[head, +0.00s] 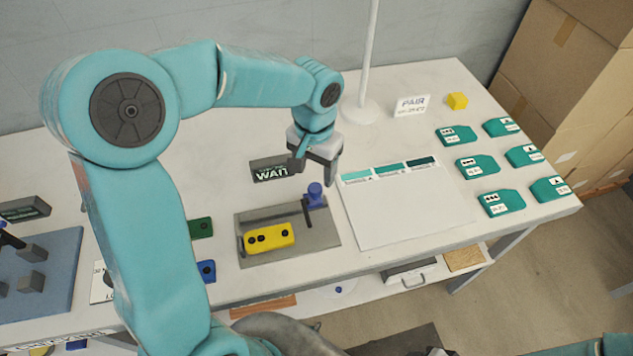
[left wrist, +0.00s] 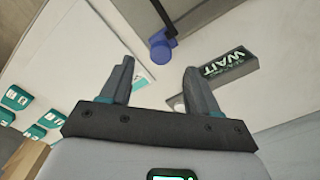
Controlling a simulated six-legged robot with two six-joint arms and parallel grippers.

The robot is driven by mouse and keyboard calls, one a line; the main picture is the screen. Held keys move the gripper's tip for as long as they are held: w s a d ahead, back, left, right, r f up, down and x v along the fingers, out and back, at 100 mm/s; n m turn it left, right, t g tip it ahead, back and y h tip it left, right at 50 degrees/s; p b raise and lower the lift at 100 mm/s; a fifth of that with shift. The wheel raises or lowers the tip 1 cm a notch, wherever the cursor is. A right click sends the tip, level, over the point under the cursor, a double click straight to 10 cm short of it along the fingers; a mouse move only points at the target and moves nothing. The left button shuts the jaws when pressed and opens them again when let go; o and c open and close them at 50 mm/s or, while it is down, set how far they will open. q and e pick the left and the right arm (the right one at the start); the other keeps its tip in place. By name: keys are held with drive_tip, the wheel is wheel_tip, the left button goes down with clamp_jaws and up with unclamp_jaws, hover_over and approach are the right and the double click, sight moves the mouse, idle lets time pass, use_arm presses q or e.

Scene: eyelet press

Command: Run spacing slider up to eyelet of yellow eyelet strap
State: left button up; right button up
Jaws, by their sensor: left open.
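The yellow eyelet strap (head: 268,237) lies on the grey press plate (head: 325,238), with dark round eyelets on its top. The spacing slider, with a blue knob (head: 315,190) and a dark bar (head: 307,216), stands at the plate's right part, apart from the strap's right end. My left gripper (head: 315,172) is open and empty above the blue knob. In the left wrist view, the gripper (left wrist: 158,72) points toward the blue knob (left wrist: 160,50), which shows just beyond and between the fingertips. The yellow strap is not seen there. My right gripper is not in view.
A dark WAIT sign (head: 270,169) stands behind the plate. A white board with green swatches (head: 400,215) lies right of it. Green (head: 201,228) and blue (head: 207,271) pieces lie to the left. A white pole (head: 367,60) rises at the back; several teal tags (head: 478,167) lie far right.

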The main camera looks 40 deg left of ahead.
sight(314, 187)
use_arm(q)
drive_tip(key=f, duration=0.5)
drive_tip(key=shift+w+a+f, duration=0.15)
drive_tip(key=shift+w+a, duration=0.1)
drive_tip(key=shift+s+d+f, duration=0.15)
drive_tip(key=shift+f, duration=0.3)
drive_tip(key=shift+w+f, duration=0.15)
drive_tip(key=shift+w, duration=0.05)
drive_tip(key=shift+s, duration=0.1)
drive_tip(key=c, duration=0.8)
drive_tip(key=shift+c, duration=0.5)
